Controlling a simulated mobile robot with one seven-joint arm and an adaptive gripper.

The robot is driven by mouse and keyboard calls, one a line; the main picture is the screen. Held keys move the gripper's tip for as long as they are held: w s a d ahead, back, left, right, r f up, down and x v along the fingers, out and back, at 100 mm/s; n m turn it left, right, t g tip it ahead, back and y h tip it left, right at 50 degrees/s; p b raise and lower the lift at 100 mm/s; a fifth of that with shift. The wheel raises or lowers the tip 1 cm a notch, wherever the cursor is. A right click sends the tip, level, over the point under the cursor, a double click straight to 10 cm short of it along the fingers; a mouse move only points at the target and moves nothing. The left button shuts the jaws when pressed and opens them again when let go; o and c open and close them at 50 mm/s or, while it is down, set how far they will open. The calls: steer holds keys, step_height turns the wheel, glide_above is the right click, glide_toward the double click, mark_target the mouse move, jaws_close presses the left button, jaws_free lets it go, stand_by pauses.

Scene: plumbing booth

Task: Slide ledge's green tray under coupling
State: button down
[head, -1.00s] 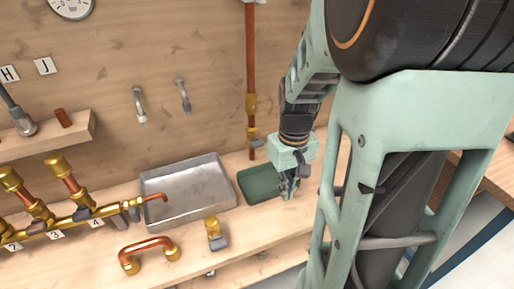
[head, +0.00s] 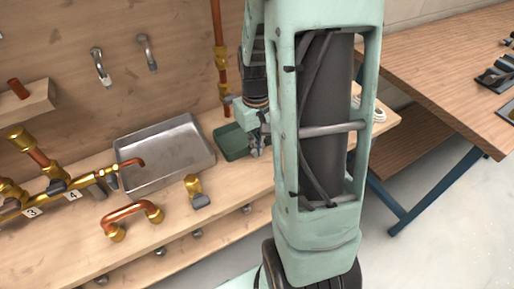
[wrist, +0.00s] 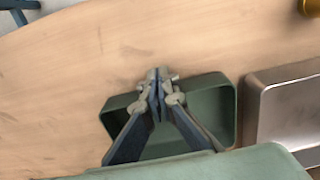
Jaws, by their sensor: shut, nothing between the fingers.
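The green tray (head: 228,139) lies on the wooden ledge, close to the right end of the metal tray and near the lower end of the vertical copper pipe. A brass coupling (head: 222,62) sits on that pipe above the ledge; my arm is near it on the right. My gripper (head: 256,152) is at the right end of the green tray, fingers pointing down. In the wrist view my gripper (wrist: 158,82) is shut and empty, its fingertips over the rim of the green tray (wrist: 210,103). I cannot tell whether they touch it. My arm hides the tray's right part in the head view.
A grey metal tray (head: 182,178) stands left of the green tray. A brass valve (head: 195,190) and a bent copper pipe (head: 130,214) lie along the ledge's front. A wooden table (head: 440,75) stands at the right. The ledge in front of the green tray looks clear.

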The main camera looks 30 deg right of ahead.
mark_target(245, 141)
steer(key=w, duration=0.6)
steer(key=shift+w+a+p, duration=0.1)
steer(key=shift+w+p, duration=0.2)
steer(key=shift+w, duration=0.1)
